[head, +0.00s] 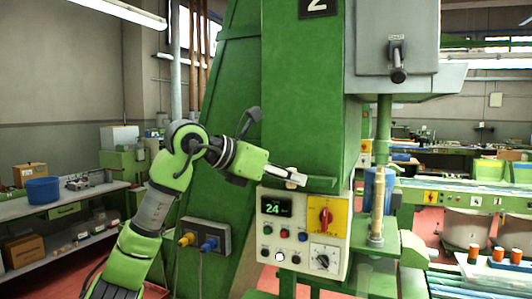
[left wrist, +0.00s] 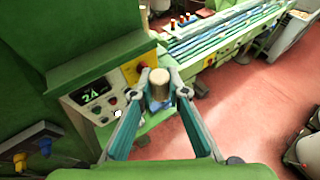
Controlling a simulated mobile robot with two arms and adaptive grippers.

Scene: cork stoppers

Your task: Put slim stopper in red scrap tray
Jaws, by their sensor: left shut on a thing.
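My left gripper (head: 291,178) reaches in from the left in the head view, in front of the green machine and just above its control panel. In the left wrist view, my left gripper (left wrist: 161,92) is shut on a pale tan cylindrical stopper (left wrist: 159,77), held upright between the two fingertips. Only a small pale bit of it shows at the fingertips in the head view. I cannot make out a red scrap tray in either view. My right gripper is not in view.
The green machine column (head: 305,95) stands close, with a control panel (head: 292,256) below my left gripper. A vertical spindle (head: 377,210) is to the right. A blue bin (head: 42,190) sits on the left bench. A tray with several orange-topped items (head: 500,285) is at lower right.

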